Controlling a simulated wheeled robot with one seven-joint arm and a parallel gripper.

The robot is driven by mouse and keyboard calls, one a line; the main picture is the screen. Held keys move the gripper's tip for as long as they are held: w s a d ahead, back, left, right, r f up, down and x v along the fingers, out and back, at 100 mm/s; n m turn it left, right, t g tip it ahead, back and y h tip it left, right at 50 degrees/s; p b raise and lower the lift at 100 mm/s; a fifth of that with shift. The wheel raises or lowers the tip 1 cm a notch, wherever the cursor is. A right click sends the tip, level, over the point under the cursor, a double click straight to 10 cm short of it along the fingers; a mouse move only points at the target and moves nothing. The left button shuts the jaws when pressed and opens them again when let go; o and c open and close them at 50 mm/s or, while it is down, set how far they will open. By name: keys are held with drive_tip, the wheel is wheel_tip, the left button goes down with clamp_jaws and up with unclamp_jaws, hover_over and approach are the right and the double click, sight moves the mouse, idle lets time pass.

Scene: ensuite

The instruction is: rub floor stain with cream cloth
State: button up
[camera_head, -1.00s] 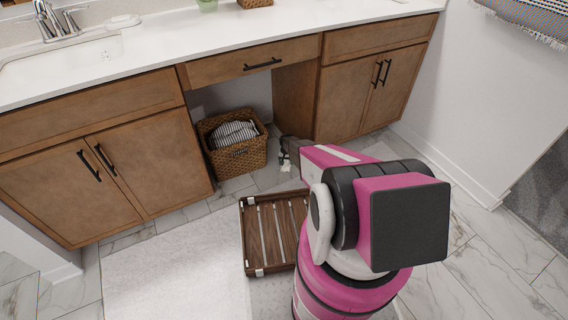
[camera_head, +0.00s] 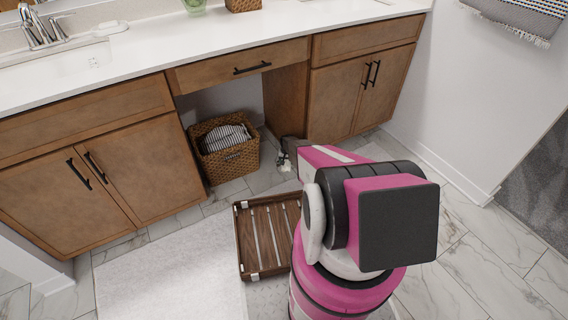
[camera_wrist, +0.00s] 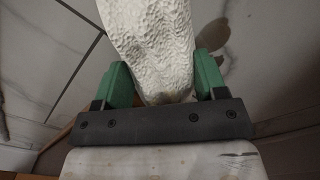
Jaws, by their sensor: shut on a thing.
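My gripper (camera_wrist: 153,85) has green fingers shut on the cream cloth (camera_wrist: 155,40). The cloth is bunched, with a dimpled texture, and extends ahead of the fingers over the marble floor tiles. A brownish patch (camera_wrist: 213,34) shows on the floor just right of the cloth in the wrist view; I cannot tell whether it is the stain or a shadow. In the head view, a small pale bit of the cloth (camera_head: 286,167) shows low near the floor, before the vanity's open knee space. My arm hides much of the gripper there. Whether the cloth touches the floor is unclear.
A wicker basket (camera_head: 226,163) with striped towels stands left of my gripper. A slatted wooden tray (camera_head: 243,240) lies in front, partly behind my arm. A white mat (camera_head: 165,275) covers the floor at left. Vanity cabinets (camera_head: 355,95) border the back. Tiled floor at right is clear.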

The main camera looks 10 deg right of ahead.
sight(271, 165)
drive_tip(key=shift+w+d, duration=0.25)
drive_tip(key=shift+d, duration=0.25)
drive_tip(key=shift+w+d, duration=0.2)
drive_tip(key=shift+d, duration=0.3)
drive_tip(key=shift+c, duration=0.3)
drive_tip(key=shift+w, duration=0.4)
drive_tip(key=shift+c, duration=1.4)
drive_tip(key=shift+w, duration=0.6)
drive_tip(key=shift+s+a+r, duration=0.1)
drive_tip(key=shift+s+a, duration=0.15)
drive_tip(key=shift+a, duration=0.4)
drive_tip(key=shift+s+a+f, duration=0.1)
drive_tip(key=shift+s+a, duration=0.15)
drive_tip(key=shift+a, duration=0.4)
drive_tip(key=shift+s+a+r, duration=0.1)
drive_tip(key=shift+s+a, duration=0.15)
drive_tip(key=shift+a, duration=0.4)
drive_tip(key=shift+s+a, duration=0.25)
drive_tip(key=shift+a, duration=0.45)
drive_tip(key=shift+s+a, duration=0.25)
drive_tip(key=shift+a, duration=0.4)
drive_tip(key=shift+s+a, duration=0.25)
drive_tip(key=shift+a, duration=0.45)
